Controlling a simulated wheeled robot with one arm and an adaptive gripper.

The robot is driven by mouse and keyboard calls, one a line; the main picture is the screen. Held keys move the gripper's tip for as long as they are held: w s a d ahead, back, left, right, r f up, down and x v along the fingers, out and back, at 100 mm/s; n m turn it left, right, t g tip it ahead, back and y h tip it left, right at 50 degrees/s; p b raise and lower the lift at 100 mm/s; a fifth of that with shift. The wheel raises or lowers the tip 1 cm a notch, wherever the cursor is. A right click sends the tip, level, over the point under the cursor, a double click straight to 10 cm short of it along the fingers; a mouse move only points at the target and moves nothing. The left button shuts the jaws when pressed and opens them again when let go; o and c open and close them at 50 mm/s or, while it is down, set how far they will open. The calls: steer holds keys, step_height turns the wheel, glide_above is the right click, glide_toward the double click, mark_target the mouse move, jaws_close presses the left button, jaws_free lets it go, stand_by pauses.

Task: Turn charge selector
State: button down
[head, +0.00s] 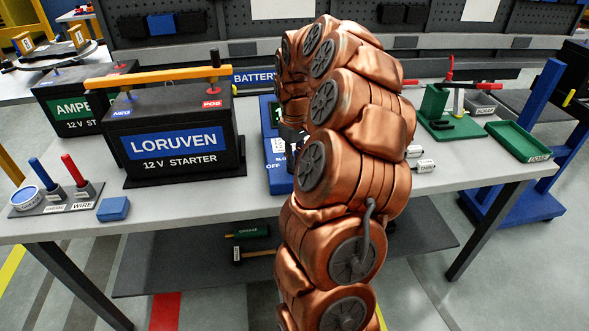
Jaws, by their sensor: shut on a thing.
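The blue battery charger (278,178) stands at the middle of the bench, mostly hidden behind my copper-coloured arm. A strip of its front shows, with part of a dark display holding green characters and white lettering that includes "OFF". The charge selector itself is hidden behind my arm. My gripper (291,136) shows only as a small dark part against the charger's front, left of my arm. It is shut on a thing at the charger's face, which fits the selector. Its fingertips and the selector's setting cannot be made out.
A black LORUVEN battery (178,156) with a yellow bar across its top stands left of the charger. Another battery (62,105) is behind it. A blue block (113,210) and tool stand (55,200) lie front left. The bench's front edge is mostly clear.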

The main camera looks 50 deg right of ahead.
steer(key=m+b, duration=0.1)
steer(key=m, duration=0.1)
steer(key=m+b, duration=0.1)
steer(key=b, duration=0.1)
steer(key=m+b, duration=0.2)
steer(key=shift+f+m, duration=0.25)
steer(key=shift+m, duration=0.05)
steer(key=m+b, duration=0.3)
steer(key=m, duration=0.1)
steer(key=shift+r+m, duration=0.15)
steer(key=shift+m, duration=0.55)
steer(key=c, duration=1.1)
jaws_free()
steer(key=shift+r, duration=0.1)
steer(key=shift+r, duration=5.95)
